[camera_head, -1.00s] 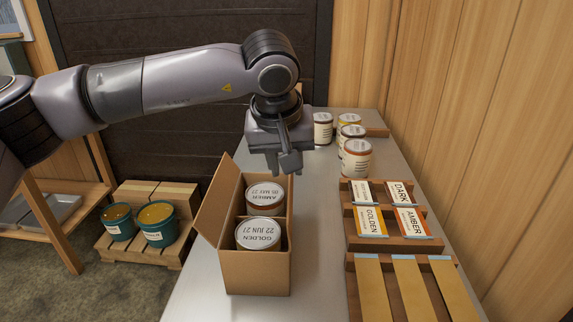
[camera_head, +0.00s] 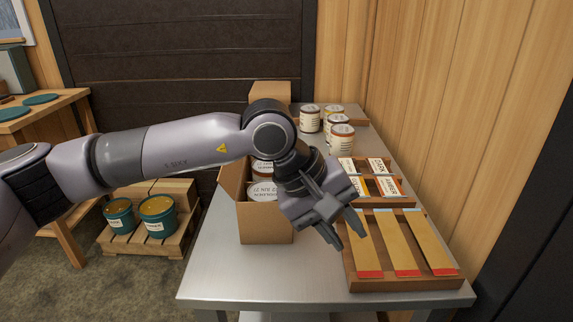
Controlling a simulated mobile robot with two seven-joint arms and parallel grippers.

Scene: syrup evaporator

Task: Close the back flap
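The open cardboard box (camera_head: 265,226) stands on the metal table, left of the middle. Its left flap (camera_head: 232,186) stands up and leans outward. Two white-lidded cans show inside, the nearer one (camera_head: 262,191) labelled GOLDEN and the farther one (camera_head: 262,167) partly covered by my arm. The back flap cannot be made out; my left arm crosses in front of the box's back edge. My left gripper (camera_head: 352,242) is to the right of the box, above the table and near the strip rack. Its two fingers are apart with nothing between them. My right gripper is not in view.
The rack with three strips (camera_head: 358,280) and label cards (camera_head: 380,167) line the table's right side. Several cans (camera_head: 342,138) stand behind. A brown block-like object (camera_head: 270,92) is at the far end. The metal table (camera_head: 230,275) is bare in front of the box.

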